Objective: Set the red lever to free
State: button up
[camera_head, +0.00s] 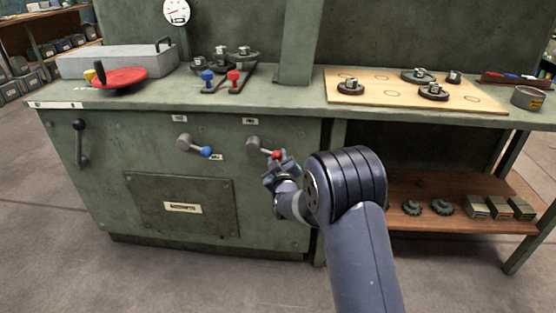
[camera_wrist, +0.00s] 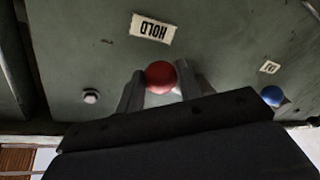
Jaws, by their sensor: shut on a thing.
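The red lever (camera_head: 256,145) is on the green cabinet front, a grey arm slanting down to the right to a red ball knob (camera_head: 276,154). My gripper (camera_head: 278,166) is at the knob, and in the wrist view its two fingers (camera_wrist: 160,84) are shut on the red knob (camera_wrist: 160,76), one on each side. A label reading HOLD (camera_wrist: 152,29), upside down in the wrist view, is on the panel by the knob. A small label (camera_head: 250,121) sits above the lever's pivot; its text is too small to read. The lever's pivot is hidden in the wrist view.
A blue-knobbed lever (camera_head: 206,151) is to the left; its knob also shows in the wrist view (camera_wrist: 272,95). A bolt head (camera_wrist: 91,96) stands out of the panel. The bench top (camera_head: 290,95) overhangs the front. A wooden shelf (camera_head: 455,190) is to the right.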

grip_shut()
